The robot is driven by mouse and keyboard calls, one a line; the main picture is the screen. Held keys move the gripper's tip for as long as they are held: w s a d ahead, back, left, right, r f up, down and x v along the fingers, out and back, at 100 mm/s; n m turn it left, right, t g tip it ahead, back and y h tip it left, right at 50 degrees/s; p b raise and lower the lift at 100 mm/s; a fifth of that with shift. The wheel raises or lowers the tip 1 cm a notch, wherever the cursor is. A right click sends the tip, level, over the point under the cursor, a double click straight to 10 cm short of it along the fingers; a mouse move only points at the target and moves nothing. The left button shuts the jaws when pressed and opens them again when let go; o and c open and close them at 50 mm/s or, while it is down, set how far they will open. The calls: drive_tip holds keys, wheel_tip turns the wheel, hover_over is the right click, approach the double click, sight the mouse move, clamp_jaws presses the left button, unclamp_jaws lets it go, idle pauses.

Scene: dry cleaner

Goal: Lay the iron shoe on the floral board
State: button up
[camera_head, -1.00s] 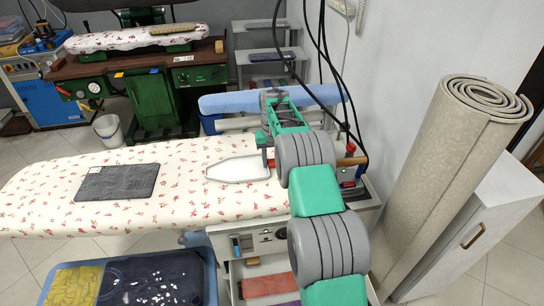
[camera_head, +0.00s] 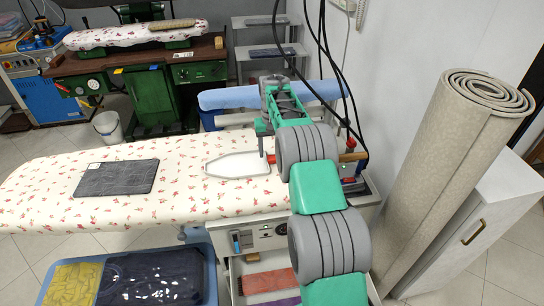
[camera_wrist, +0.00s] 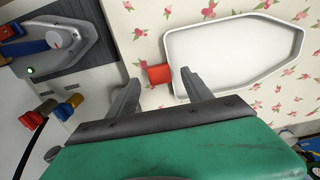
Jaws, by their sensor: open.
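The iron shoe (camera_head: 237,165) is a flat white plate with a grey rim, a pointed end and a red tab. It lies flat on the floral board (camera_head: 195,205), pointed end to the left. My gripper (camera_head: 265,148) is above the shoe's tab end, near the board's right end. In the wrist view, my gripper (camera_wrist: 159,76) is open, its two fingers apart. The shoe (camera_wrist: 235,60) fills the upper right there. Its red tab (camera_wrist: 158,74) appears between the fingertips, not clasped. The floral board (camera_wrist: 150,25) shows around it.
A dark grey cloth (camera_head: 116,178) lies on the board's left half. The iron (camera_wrist: 55,40) rests on its stand beside the board's right end, close to my gripper. Black cables (camera_head: 325,75) hang behind the arm. A rolled carpet (camera_head: 455,180) stands at the right.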

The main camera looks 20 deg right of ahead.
wheel_tip(320, 180, up, 10)
drive_tip(key=s+a+r+t, duration=0.1)
drive_tip(key=s+a+r, duration=0.5)
drive_tip(key=s+r, duration=0.15)
drive_tip(key=s+a+f+t, duration=0.1)
drive_tip(key=s+a+f, duration=0.1)
drive_tip(key=s, duration=0.6)
drive_tip(key=s+a+f+n+t, duration=0.1)
drive_tip(key=s+a+f, duration=0.1)
drive_tip(key=s, duration=0.7)
drive_tip(key=s+a+f+n+t, duration=0.1)
drive_tip(key=s+a, duration=0.3)
drive_tip(key=s, duration=0.4)
drive_tip(key=shift+s+f+b, duration=0.15)
drive_tip(key=shift+f+b, duration=0.3)
drive_tip(key=shift+f, duration=0.35)
drive_tip(key=shift+c, duration=0.2)
